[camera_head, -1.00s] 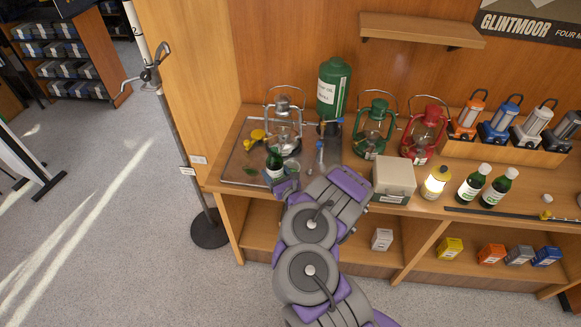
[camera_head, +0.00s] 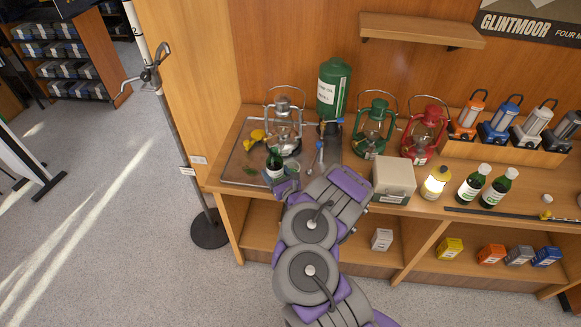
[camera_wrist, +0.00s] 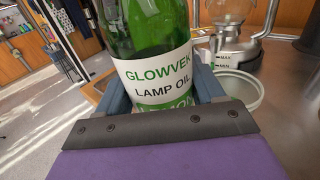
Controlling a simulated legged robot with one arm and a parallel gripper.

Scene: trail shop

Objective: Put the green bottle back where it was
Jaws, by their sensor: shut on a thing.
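The green bottle (camera_head: 274,164) has a white label reading GLOWVEK LAMP OIL, clear in the wrist view (camera_wrist: 150,40). My gripper (camera_head: 284,183) is shut on it; its fingers (camera_wrist: 158,98) stand either side of the label. The bottle looks about upright over the front of the metal tray (camera_head: 238,170), at the counter's left end. I cannot tell whether its base touches the tray. Its top is out of the wrist view. Two similar green bottles with white caps, one (camera_head: 472,186) and another (camera_head: 498,188), stand on the counter to the right.
A silver lantern (camera_head: 285,125) and a yellow object (camera_head: 256,138) are behind the bottle. A small round container (camera_wrist: 240,95) is close to the right finger.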

